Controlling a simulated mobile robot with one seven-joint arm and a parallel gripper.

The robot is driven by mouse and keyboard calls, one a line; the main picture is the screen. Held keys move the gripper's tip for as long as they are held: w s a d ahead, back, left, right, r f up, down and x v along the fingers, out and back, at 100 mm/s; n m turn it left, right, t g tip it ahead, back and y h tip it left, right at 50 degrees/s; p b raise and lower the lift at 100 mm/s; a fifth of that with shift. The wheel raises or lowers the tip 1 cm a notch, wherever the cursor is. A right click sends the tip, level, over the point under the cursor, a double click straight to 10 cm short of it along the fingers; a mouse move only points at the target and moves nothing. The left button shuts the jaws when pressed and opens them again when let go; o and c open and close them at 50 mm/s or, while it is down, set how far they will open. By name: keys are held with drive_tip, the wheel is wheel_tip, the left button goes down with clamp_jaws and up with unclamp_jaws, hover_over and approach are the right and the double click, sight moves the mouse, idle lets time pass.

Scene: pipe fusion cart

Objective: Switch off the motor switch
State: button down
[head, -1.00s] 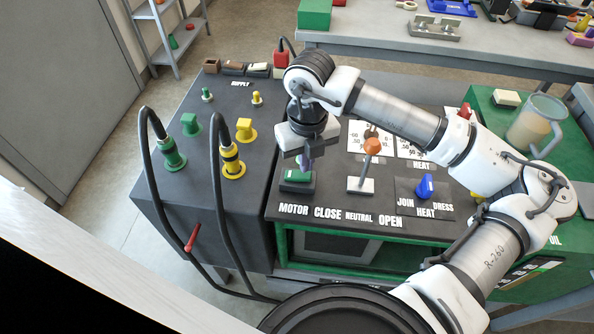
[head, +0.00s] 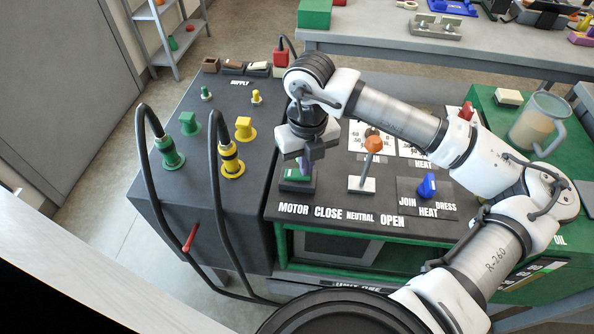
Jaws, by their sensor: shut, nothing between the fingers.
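The motor switch (head: 296,177) is a green rocker in a dark base, just above the word MOTOR on the cart's panel. My gripper (head: 304,172) points down over the switch and is shut and empty. Its purple-grey fingertips are at the rocker's right side and appear to touch it, though the exact contact is hard to see. The fingers hide part of the rocker's far side.
The orange-knobbed lever (head: 373,146) stands just right of the switch, and the blue heat knob (head: 427,186) is farther right. Black hoses with green (head: 171,153) and yellow (head: 231,159) fittings rise at the left. A clear jug (head: 540,122) stands at the right.

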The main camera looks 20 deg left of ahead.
drive_tip(key=shift+f+b, duration=0.35)
drive_tip(key=shift+b, duration=0.05)
drive_tip(key=shift+r, duration=0.1)
drive_tip(key=shift+r+p, duration=1.35)
drive_tip(key=shift+r, duration=2.1)
drive_tip(key=shift+s+f, duration=0.1)
